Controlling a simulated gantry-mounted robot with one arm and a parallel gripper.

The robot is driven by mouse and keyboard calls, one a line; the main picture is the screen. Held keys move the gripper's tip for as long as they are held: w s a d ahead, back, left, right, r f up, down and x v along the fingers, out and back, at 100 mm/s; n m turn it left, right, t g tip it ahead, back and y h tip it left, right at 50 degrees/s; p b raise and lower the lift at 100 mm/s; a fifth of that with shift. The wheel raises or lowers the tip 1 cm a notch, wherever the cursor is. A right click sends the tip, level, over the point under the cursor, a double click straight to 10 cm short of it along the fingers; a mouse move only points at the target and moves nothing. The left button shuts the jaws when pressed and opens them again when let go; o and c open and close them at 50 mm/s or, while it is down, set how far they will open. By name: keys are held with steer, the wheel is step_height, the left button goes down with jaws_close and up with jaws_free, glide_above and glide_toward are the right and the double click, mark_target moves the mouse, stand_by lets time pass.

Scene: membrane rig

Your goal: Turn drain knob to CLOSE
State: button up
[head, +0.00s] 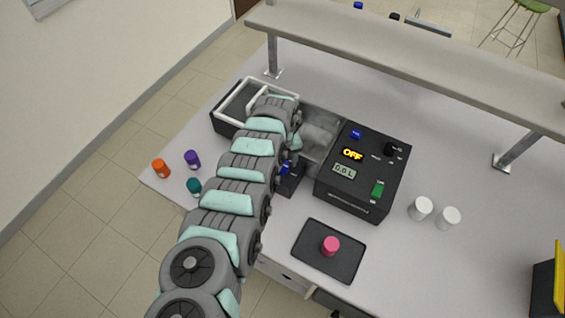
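The membrane rig has a dark control box (345,198) with a lit OFF display (352,154), a second display reading about 0.0 L, a black knob (390,149), a blue knob (355,134) and a green switch (378,190). A small blue part (286,168), possibly the drain knob, shows on a dark block (292,184) left of the control box, partly behind my arm. I cannot read any OPEN or CLOSE marking or tell its turn position. My arm reaches over the rig's left side. My gripper is hidden behind the arm links, so its fingers do not show.
A grey basin (318,135) and a white-framed dark tray (232,110) adjoin the arm. Orange (160,168), purple (192,159) and teal (194,187) caps stand left. A pink cap (330,246) sits on a black mat (312,262). White cups (420,208) stand right. A shelf (400,55) spans behind.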

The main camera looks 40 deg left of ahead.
steer(key=shift+c, duration=0.2)
jaws_close()
stand_by(0.4)
steer(key=shift+n, duration=0.3)
steer(key=n, duration=0.3)
steer(key=shift+n, duration=0.3)
steer(key=n, duration=0.4)
steer(key=shift+n, duration=0.3)
steer(key=n+b, duration=0.1)
steer(key=n, duration=0.4)
steer(key=shift+f, duration=0.1)
steer(key=shift+n+b, duration=0.75)
steer(key=shift+n, duration=1.35)
